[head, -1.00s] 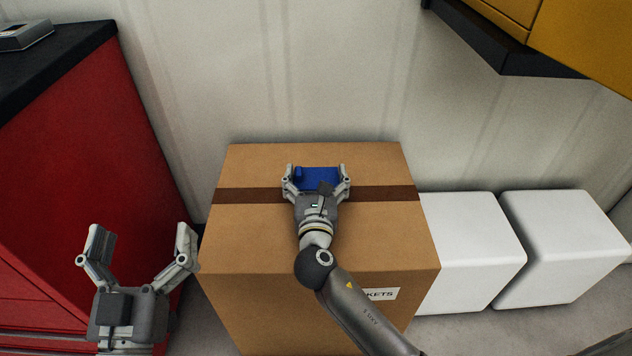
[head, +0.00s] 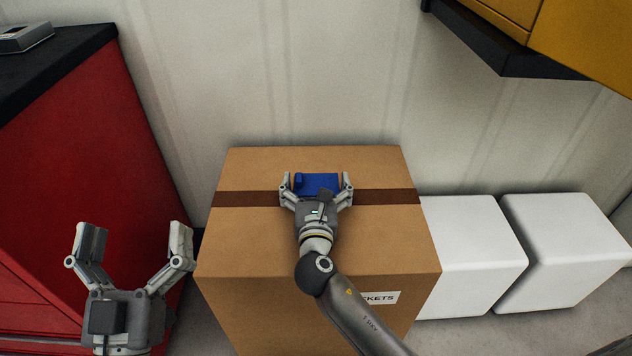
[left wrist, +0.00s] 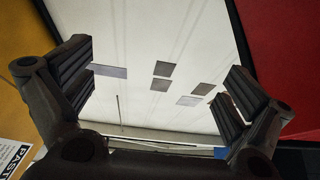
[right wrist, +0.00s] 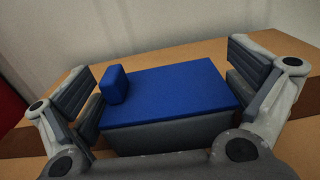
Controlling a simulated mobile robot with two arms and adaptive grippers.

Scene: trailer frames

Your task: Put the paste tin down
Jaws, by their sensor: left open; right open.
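The paste tin (head: 319,184) is a blue-topped box with a small raised blue block at its left end. It rests on top of the cardboard box (head: 380,226), at the dark tape strip. My right gripper (head: 317,184) is open around it, one finger on each side. In the right wrist view the tin (right wrist: 175,88) lies between the spread fingers, with a gap showing at the right finger; its grey side is partly hidden by the gripper. My left gripper (head: 134,240) is open and empty, left of the cardboard box.
Two white blocks (head: 470,245) stand right of the cardboard box. A red cabinet (head: 80,150) with a black top is at the left. A yellow cabinet (head: 590,40) with a dark underside hangs at the upper right. The box top around the tin is clear.

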